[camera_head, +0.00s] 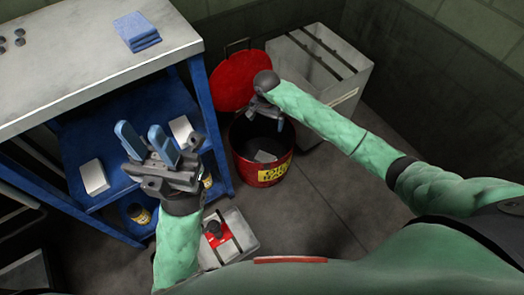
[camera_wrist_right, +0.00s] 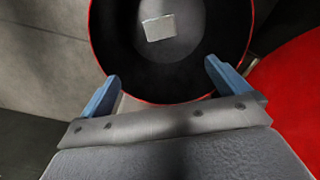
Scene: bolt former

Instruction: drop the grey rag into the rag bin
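The red rag bin (camera_head: 262,172) stands on the floor beside the blue bench, with its red lid (camera_head: 232,82) swung open at the back. A grey rag (camera_head: 265,156) lies inside, low in the bin; it also shows in the right wrist view (camera_wrist_right: 159,27). My right gripper (camera_head: 268,112) is above the bin's mouth. In the right wrist view its blue fingers (camera_wrist_right: 162,85) are wide apart with nothing between them. My left gripper (camera_head: 145,135) is in front of the blue bench, its blue fingers apart and empty.
A folded blue cloth (camera_head: 138,32) lies on the grey bench top (camera_head: 85,55). White boxes (camera_head: 94,177) sit on the blue shelf. A grey crate (camera_head: 325,75) stands behind the bin. A grey and red box (camera_head: 225,238) is on the floor near my left arm. Floor right of the bin is clear.

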